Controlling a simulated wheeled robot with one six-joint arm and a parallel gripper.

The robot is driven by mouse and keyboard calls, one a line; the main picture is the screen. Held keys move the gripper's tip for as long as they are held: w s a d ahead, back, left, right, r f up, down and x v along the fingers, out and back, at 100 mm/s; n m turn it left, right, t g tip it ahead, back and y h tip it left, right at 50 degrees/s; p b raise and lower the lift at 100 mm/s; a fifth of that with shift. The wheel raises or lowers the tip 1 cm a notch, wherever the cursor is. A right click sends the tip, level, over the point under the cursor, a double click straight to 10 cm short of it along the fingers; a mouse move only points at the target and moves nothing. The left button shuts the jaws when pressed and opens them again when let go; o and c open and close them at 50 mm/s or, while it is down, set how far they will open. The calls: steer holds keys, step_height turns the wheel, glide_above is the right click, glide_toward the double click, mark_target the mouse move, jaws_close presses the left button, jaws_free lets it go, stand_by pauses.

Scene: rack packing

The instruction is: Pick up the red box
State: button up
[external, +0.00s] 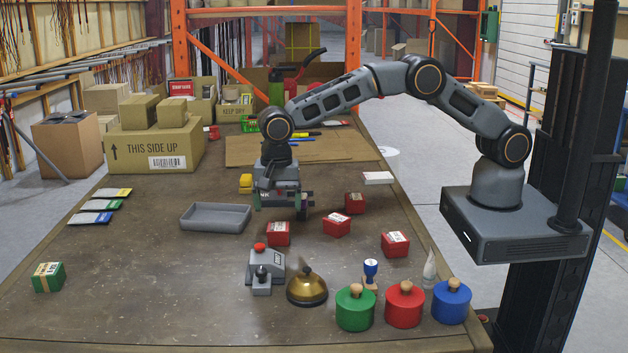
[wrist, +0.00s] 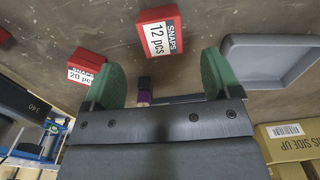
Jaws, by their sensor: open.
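Several small red boxes with white labels lie on the brown table. In the external view one red box (external: 278,235) is just in front of my gripper (external: 281,207). Others lie to the right: one red box (external: 337,225), another (external: 354,204) and a third (external: 395,244). In the wrist view a red box labelled "SNAPS 12 pcs" (wrist: 159,32) lies ahead of my open green fingertips (wrist: 159,80), apart from them. A "SNAPS 20 pcs" red box (wrist: 85,66) lies beyond the left finger, partly hidden by it. Nothing is held.
An empty grey tray (external: 212,229) lies left of my gripper. In front stand a grey device with a red button (external: 266,268), a brass bell (external: 307,289) and green, red and blue lidded pots (external: 355,312). Cartons (external: 155,147) stand at back left. The left foreground is mostly clear.

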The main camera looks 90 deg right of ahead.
mark_target(278, 226)
steer(key=shift+w+f+p, duration=0.1)
steer(key=shift+f+p, duration=0.35)
steer(key=shift+f, duration=3)
steer(key=c, duration=1.1)
